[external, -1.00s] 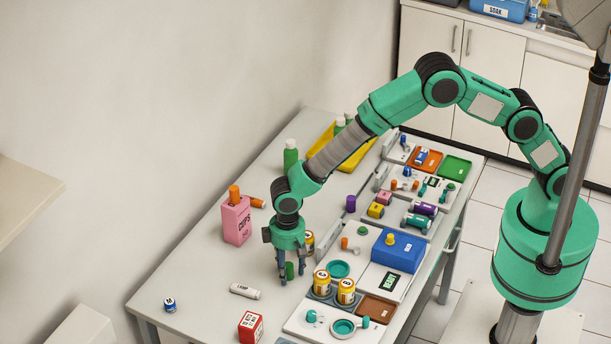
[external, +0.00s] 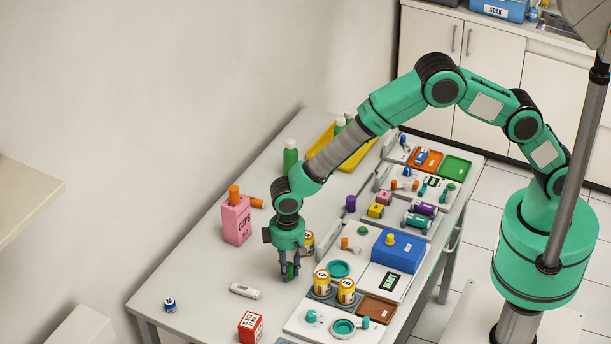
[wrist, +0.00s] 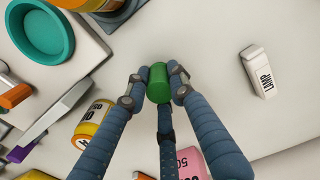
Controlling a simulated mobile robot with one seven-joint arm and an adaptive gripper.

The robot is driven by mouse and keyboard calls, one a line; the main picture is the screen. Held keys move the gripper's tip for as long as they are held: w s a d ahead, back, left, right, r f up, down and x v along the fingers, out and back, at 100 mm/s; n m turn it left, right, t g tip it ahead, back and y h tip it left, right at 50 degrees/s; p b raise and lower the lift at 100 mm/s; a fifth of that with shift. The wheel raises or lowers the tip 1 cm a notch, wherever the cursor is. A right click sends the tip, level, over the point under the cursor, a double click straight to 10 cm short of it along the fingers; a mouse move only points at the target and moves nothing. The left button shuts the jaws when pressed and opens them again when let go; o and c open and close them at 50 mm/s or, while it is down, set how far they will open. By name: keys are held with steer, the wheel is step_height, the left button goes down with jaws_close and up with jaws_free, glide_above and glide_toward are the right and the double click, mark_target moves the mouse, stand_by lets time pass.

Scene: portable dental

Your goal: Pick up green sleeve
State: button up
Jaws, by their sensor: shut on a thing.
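The green sleeve (external: 290,270) is a small upright green cylinder near the middle of the table. My gripper (external: 289,271) points straight down over it, with its fingers closed around the sleeve. In the wrist view the sleeve (wrist: 158,84) sits between the fingertips of my gripper (wrist: 158,86), with fingers touching it from the sides and from below in the picture. I cannot tell whether the sleeve's bottom still rests on the table.
A white lamp (external: 244,291) lies to the left and a red box (external: 251,326) stands in front. Yellow jars (external: 346,291) stand on a tray to the right; another yellow jar (wrist: 92,123) is close behind my gripper. A pink cups box (external: 236,220) stands to the left.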

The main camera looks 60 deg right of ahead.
step_height(320, 180, up, 10)
steer(key=shift+r+p, duration=0.1)
steer(key=shift+p, duration=0.95)
steer(key=shift+a, duration=0.15)
